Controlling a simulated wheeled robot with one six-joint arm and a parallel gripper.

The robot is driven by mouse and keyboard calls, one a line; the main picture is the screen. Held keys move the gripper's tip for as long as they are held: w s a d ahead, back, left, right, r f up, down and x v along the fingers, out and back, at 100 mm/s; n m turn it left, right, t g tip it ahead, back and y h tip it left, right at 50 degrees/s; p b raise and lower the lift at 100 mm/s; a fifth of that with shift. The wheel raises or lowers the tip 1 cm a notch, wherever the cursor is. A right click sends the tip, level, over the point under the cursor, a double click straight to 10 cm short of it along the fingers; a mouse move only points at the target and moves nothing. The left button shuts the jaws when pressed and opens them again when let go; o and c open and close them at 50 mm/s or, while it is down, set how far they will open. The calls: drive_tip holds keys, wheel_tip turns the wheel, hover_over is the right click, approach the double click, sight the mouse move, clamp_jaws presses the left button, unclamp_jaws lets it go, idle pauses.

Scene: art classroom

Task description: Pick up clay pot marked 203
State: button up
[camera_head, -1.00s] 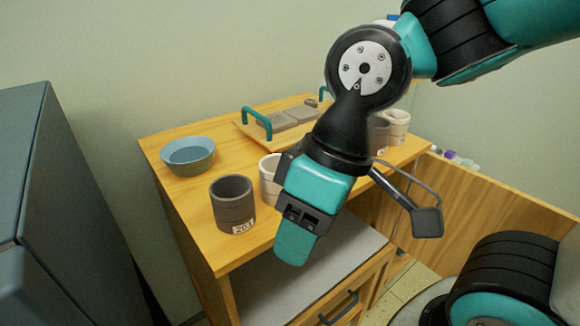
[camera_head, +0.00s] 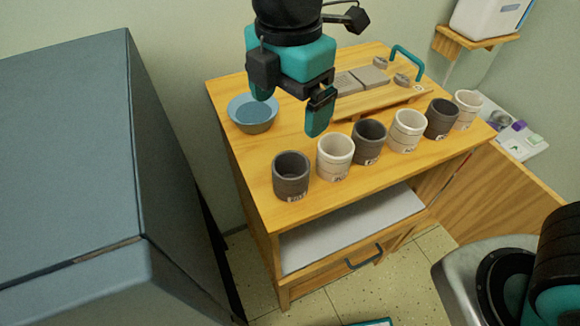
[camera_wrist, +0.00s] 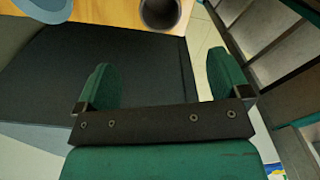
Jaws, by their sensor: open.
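The clay pot marked 203 (camera_head: 291,177) is dark grey. It stands upright at the near left end of a row of pots on the wooden cabinet top. Its label was readable in the earlier head view and is small now. In the wrist view a dark pot (camera_wrist: 160,14) shows at the top edge, beyond the fingers and between them; it looks like the same pot. My gripper (camera_head: 291,105) is open and empty, above the cabinet top, behind the pot and apart from it. Its two teal fingers also show in the wrist view (camera_wrist: 164,88).
White pot (camera_head: 335,157) stands close right of it, with more dark and white pots beyond. A blue bowl (camera_head: 252,113) sits behind, and a wooden tray (camera_head: 403,98) with teal handles lies at the back. A large grey cabinet (camera_head: 70,150) stands left.

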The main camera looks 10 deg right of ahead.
drive_tip(key=p, duration=0.2)
approach(291, 174)
drive_tip(key=s, duration=0.1)
drive_tip(key=s+f, duration=0.1)
drive_tip(key=shift+s+a, duration=0.3)
drive_tip(key=shift+s, duration=0.05)
drive_tip(key=shift+w+d+f+p, duration=0.1)
drive_tip(key=shift+f+p, duration=0.75)
drive_tip(key=shift+f, duration=1.85)
drive_tip(key=c, duration=1.1)
